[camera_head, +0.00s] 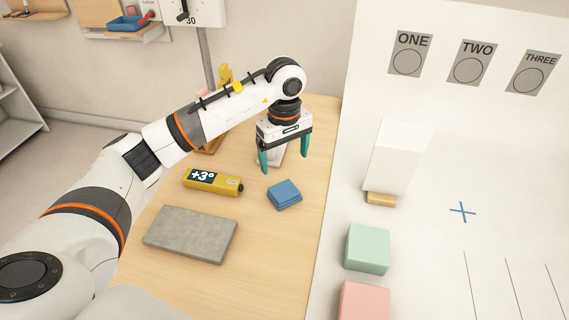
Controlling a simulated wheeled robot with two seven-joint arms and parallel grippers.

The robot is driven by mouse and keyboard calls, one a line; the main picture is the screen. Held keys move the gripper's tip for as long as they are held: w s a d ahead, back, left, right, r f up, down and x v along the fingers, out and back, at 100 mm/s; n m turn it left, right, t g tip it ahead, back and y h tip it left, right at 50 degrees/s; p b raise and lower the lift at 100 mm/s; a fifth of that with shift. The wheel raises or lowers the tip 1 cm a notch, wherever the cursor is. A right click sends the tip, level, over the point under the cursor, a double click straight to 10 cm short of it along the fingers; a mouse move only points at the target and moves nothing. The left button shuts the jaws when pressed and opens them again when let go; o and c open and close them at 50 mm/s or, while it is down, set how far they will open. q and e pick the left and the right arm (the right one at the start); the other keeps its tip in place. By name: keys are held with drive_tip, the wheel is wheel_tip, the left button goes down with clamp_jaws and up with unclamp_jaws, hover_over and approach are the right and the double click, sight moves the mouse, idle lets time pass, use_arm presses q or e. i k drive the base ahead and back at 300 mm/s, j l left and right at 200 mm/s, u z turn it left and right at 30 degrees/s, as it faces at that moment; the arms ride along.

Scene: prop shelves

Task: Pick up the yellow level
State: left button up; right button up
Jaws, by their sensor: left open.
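My left gripper (284,167) is above the table, to the right of the level and behind the blue block. Its two teal fingers are spread apart and point down, with nothing visible held between them. A pale object shows behind the fingers and is partly hidden. The level is clear of the gripper. My right gripper is not in view.
A blue block (284,195) lies just right of the level, and a grey slab (190,234) lies in front of it. Bare wood shows at the table's front.

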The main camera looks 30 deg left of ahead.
sight(194, 179)
drive_tip(key=k, duration=1.5)
